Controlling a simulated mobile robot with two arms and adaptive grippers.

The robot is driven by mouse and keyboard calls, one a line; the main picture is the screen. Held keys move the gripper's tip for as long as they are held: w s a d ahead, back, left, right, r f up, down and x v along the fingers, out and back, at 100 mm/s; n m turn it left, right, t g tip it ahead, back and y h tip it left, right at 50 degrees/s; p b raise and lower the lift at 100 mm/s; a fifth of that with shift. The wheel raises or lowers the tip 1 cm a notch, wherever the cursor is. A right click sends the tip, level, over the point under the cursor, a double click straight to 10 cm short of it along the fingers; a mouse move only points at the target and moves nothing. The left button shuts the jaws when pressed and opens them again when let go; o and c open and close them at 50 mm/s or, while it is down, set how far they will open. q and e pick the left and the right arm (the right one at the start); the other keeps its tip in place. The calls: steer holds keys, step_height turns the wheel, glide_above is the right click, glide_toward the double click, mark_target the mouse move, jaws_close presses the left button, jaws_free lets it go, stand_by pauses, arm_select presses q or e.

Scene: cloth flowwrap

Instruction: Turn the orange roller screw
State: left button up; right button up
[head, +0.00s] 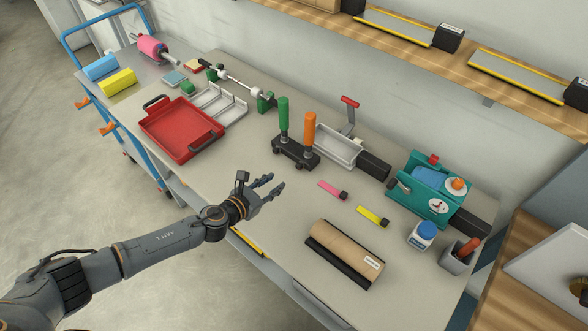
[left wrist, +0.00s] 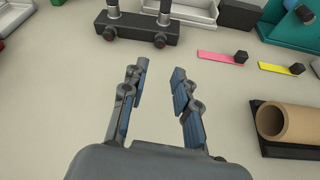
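An orange upright handle (head: 309,129) stands beside a green upright handle (head: 284,115) in a black block (head: 290,152) on the bench. In the left wrist view the black block (left wrist: 125,27) is at the top with two grey shafts; the coloured handles are cut off there. A teal machine (head: 425,190) at the right also carries a small orange knob (head: 458,184). My left gripper (head: 277,185) is open and empty, in front of the block and apart from it. Its spread fingers (left wrist: 159,75) show bare bench between them. My right gripper is not in view.
A red tray (head: 183,152) is left of the block. A pink strip (head: 329,189) and a yellow strip (head: 370,214) lie to its right. A cardboard roll (head: 345,250) lies near the front edge. A grey trough (head: 338,147) stands behind the block.

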mark_target(298, 167)
arm_select(q)
steer(key=b+x, duration=0.3)
steer(key=x, duration=0.8)
steer(key=shift+w+d+f, duration=0.1)
steer(key=shift+w+d, duration=0.1)
jaws_close()
